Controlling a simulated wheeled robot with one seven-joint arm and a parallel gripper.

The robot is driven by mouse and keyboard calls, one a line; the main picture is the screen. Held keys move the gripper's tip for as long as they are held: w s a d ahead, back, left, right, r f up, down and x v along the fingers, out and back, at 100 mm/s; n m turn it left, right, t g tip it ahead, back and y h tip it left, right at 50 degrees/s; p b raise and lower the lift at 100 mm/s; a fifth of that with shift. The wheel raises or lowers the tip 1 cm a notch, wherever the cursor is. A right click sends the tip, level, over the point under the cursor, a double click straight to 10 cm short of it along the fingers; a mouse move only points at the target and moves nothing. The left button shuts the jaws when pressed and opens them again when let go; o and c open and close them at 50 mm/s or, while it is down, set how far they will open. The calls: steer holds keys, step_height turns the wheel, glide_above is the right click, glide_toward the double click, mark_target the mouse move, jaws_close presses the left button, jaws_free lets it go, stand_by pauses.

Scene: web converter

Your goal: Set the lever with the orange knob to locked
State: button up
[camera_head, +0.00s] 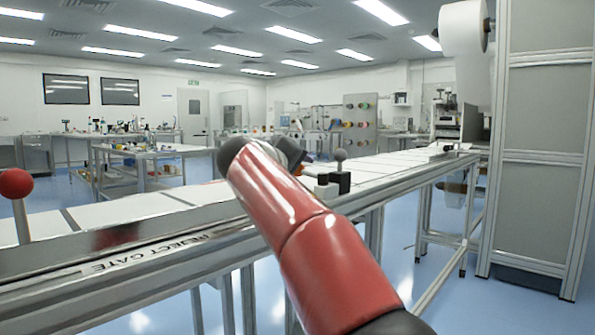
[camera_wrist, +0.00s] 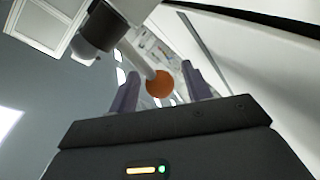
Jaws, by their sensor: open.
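In the wrist view the orange knob (camera_wrist: 160,84) is a round ball at the end of a pale rod (camera_wrist: 140,59). The rod runs up and left to a dark round hub (camera_wrist: 104,27). My gripper (camera_wrist: 160,71) is open, with one finger on each side of the knob in the picture. A gap shows between the knob and each finger, and I cannot tell how deep the knob sits between them. In the head view my red arm covers most of this spot, and the orange-knob lever cannot be made out clearly.
A lever with a red ball (camera_head: 15,183) stands at the left, near the "REJECT GATE" rail (camera_head: 150,258). A grey-ball lever (camera_head: 340,156) on a black base stands just right of my arm. The white conveyor (camera_head: 400,162) runs back toward a tall grey cabinet (camera_head: 545,150).

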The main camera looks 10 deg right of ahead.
jaws_close()
steer(key=shift+s+a+f+n+t+y+b, duration=0.1)
steer(key=shift+s+a+n+t+y+b, duration=0.1)
steer(key=shift+s+n+t+y+b, duration=0.4)
steer(key=n+y, duration=0.1)
steer(key=n+t+y, duration=0.1)
steer(key=shift+s+a+y, duration=0.2)
steer(key=shift+a+y, duration=0.2)
steer(key=shift+s+a+n+t+y, duration=0.25)
steer(key=shift+a+n+t+y, duration=0.05)
steer(key=shift+n+y, duration=0.45)
jaws_free()
